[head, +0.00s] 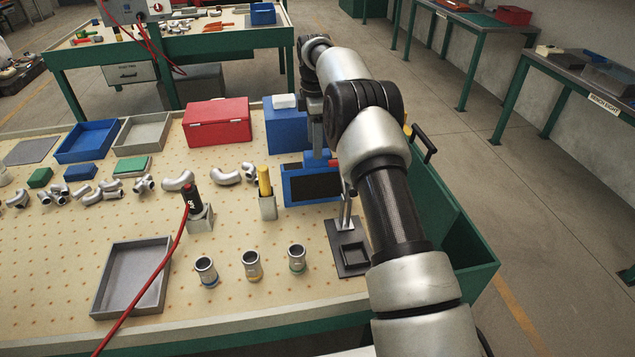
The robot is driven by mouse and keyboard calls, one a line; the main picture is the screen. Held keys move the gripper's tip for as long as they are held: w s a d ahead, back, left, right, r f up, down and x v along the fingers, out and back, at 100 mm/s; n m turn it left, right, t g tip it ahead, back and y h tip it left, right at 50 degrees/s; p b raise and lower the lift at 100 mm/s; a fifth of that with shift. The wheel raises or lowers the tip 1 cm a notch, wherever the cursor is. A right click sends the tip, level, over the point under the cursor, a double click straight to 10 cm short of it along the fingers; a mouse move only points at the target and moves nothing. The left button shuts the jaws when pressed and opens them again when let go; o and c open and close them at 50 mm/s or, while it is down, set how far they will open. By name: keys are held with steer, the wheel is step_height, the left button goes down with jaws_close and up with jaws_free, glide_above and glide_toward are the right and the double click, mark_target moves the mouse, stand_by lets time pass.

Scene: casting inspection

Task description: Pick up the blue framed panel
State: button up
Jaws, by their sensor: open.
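The blue framed panel (312,187) has a blue rim around a dark face. It stands upright on the pegboard bench, right of the centre, leaning or propped; what supports it is hidden. My gripper (319,152) hangs downward from the far end of my arm, just above and behind the panel's top edge. Its jaws are open, and I see no object between them. My arm links cover the area right of the panel, and contact between the fingers and the panel cannot be told from this view.
Behind the panel stand a blue box (285,127) and a red case (217,123). A yellow-handled tool in a holder (265,190) is left of it. A dark stand (348,248) is in front. Bare bench shows at front left of the stand.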

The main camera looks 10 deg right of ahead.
mark_target(317, 176)
step_height(317, 176, down, 8)
steer(key=shift+f, duration=0.15)
steer(key=shift+d+f, duration=0.2)
steer(key=shift+f, duration=1.15)
steer(key=shift+d+f, duration=0.15)
steer(key=shift+f, duration=1.15)
steer(key=c, duration=1.3)
jaws_close()
steer(key=shift+r, duration=0.25)
